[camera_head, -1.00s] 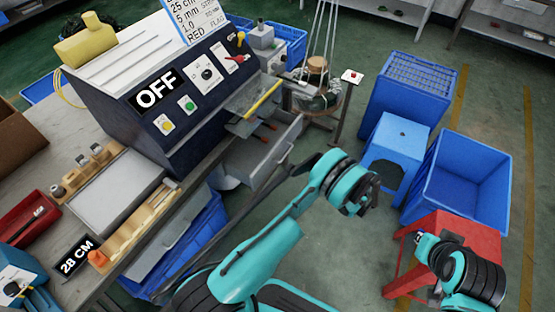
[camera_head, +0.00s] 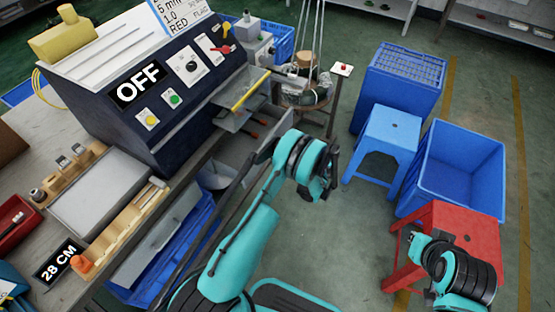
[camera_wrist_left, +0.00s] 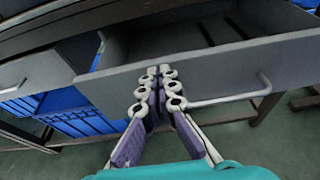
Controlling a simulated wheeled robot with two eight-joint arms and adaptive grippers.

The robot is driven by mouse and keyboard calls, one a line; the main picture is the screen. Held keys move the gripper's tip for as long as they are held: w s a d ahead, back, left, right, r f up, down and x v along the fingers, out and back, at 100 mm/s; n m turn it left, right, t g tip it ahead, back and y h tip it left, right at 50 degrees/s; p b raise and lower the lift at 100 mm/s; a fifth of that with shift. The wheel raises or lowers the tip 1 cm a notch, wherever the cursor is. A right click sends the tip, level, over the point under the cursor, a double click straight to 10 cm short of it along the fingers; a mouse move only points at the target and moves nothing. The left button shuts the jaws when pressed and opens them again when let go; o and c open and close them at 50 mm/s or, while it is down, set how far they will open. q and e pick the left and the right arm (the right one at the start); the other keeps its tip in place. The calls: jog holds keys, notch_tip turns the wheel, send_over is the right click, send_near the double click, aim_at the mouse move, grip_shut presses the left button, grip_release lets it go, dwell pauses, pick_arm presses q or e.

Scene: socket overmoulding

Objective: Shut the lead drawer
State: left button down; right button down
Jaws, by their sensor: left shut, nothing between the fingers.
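The lead drawer is a grey drawer under the control machine. It stands open in the head view (camera_head: 232,150), its front largely hidden behind my left arm. In the left wrist view its grey front panel (camera_wrist_left: 225,72) spans the picture, with a metal bar handle (camera_wrist_left: 235,98) and part of the dark inside showing beyond it. My left gripper (camera_wrist_left: 159,72) is shut and empty, its fingertips at the front panel left of the handle; whether they touch it I cannot tell. In the head view the left gripper is hidden. The right arm shows at bottom right without its gripper.
Another grey drawer front (camera_wrist_left: 40,75) is at left in the wrist view, above blue crates (camera_wrist_left: 75,110). The workbench and the OFF machine (camera_head: 170,90) are at left. A blue stool (camera_head: 392,125), blue bins (camera_head: 455,170) and a red stool (camera_head: 465,225) stand at right.

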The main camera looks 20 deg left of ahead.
pick_arm(q)
jog(key=shift+a, duration=0.2)
pick_arm(e)
jog(key=shift+f, duration=0.1)
pick_arm(q)
jog(key=w+a, duration=0.1)
jog(key=a, duration=1.3)
jog(key=shift+a, duration=0.25)
jog(key=shift+w, duration=0.1)
